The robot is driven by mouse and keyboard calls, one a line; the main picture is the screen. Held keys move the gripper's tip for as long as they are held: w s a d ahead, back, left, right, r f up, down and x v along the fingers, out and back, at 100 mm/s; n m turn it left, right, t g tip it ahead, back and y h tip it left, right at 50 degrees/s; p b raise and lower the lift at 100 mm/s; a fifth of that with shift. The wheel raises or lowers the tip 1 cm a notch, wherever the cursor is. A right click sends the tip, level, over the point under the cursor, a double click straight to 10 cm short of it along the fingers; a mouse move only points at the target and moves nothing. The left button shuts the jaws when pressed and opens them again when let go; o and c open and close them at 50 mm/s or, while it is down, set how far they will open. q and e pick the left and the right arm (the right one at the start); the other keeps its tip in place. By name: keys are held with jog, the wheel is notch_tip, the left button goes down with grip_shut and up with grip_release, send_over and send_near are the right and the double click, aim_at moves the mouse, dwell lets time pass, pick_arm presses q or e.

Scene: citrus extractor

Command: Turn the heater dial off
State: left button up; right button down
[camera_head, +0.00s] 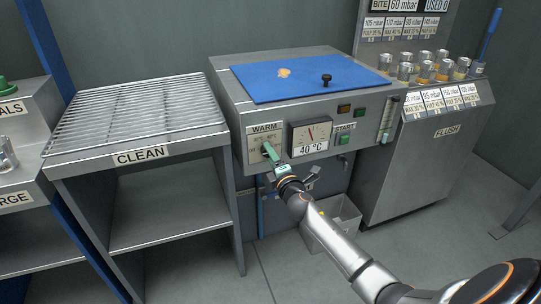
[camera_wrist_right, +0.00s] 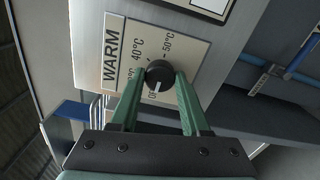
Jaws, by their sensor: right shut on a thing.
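The heater dial (camera_wrist_right: 160,72) is a small round black knob with a white pointer line, on a beige WARM plate (camera_wrist_right: 118,62) marked 40°C and 50°C. Its pointer faces the bottom of the right wrist view, near a mark partly hidden by a finger. My right gripper (camera_wrist_right: 160,80) has its two green fingers on opposite sides of the dial, shut on it. In the head view the right gripper (camera_head: 269,152) reaches the WARM plate (camera_head: 264,139) on the machine's front, and its fingers mostly hide the dial. My left gripper is out of view.
Right of the dial are a gauge (camera_head: 310,134) reading 40 °C and a green START button (camera_head: 343,140). A blue lid (camera_head: 300,82) tops the machine. A wire rack table (camera_head: 140,110) marked CLEAN stands left. A grey bin (camera_head: 342,216) sits on the floor below.

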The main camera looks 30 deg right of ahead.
dwell(0.3)
jog(key=c, duration=0.7)
grip_release()
jog(key=o, duration=0.3)
jog(key=shift+s, duration=0.15)
